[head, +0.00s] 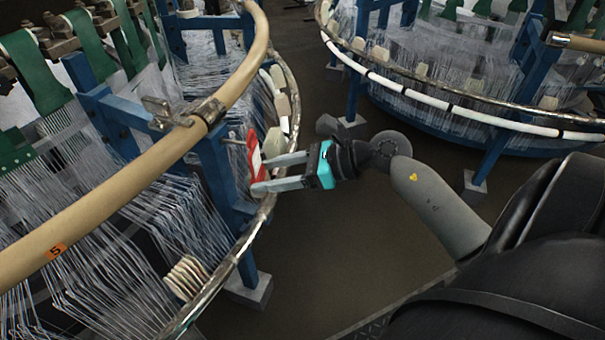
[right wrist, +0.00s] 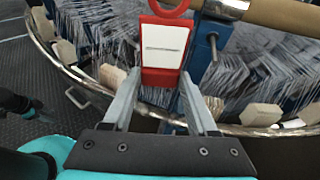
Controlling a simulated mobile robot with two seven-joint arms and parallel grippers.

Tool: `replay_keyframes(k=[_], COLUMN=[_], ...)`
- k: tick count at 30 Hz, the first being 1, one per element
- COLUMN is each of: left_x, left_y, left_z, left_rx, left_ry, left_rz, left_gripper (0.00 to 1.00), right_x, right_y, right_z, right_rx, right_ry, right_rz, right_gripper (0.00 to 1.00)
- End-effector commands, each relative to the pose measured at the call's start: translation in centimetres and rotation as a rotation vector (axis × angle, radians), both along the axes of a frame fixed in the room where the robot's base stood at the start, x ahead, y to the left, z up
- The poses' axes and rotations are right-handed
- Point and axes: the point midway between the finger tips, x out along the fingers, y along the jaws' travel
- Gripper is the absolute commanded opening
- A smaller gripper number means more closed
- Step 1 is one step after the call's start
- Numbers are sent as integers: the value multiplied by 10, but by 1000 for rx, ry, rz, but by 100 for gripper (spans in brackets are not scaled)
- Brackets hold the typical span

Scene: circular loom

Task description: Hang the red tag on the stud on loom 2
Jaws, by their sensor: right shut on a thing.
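The red tag (head: 254,152) is a flat red piece with a white label panel, held roughly upright beside the near loom's rail in the head view. In the right wrist view the tag (right wrist: 163,75) has a red ring at its top, partly cut off by the frame. My right gripper (head: 259,176) is shut on the tag's lower part. A small metal stud (head: 233,141) sticks out from a blue post just left of the tag. In the right wrist view the stud (right wrist: 213,46) is right of the tag, apart from its ring. My left gripper is not in view.
The near loom has a tan upper rail (head: 130,163) with a metal clamp (head: 211,109) and an orange "5" label (head: 57,250). A lower metal rail (head: 240,245) curves close to my right gripper. Another loom (head: 450,92) stands at the right. The floor (head: 330,240) between is clear.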

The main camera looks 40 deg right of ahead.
Motion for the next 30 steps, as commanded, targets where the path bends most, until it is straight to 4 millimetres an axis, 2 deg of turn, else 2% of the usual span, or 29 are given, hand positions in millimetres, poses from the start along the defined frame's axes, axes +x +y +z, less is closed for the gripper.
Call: replay_keyframes(k=[1, 3, 9, 12, 16, 30], left_x=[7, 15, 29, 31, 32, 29], left_y=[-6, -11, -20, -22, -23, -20], left_z=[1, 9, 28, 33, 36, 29], left_rx=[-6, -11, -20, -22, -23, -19], left_ry=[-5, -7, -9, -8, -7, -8], left_rz=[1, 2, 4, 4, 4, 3], left_gripper=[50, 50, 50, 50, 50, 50], right_x=[0, 0, -3, -5, -3, 29], right_y=[-14, -30, -66, -74, -77, -57], right_z=[-22, -40, -79, -86, -89, -88], right_rx=[5, 9, 16, 18, 18, 20], right_ry=[6, 3, -5, -9, -12, -12], right_rz=[-37, -80, -173, -196, -205, -204], right_gripper=[0, 0, 0, 0, 0, 0])
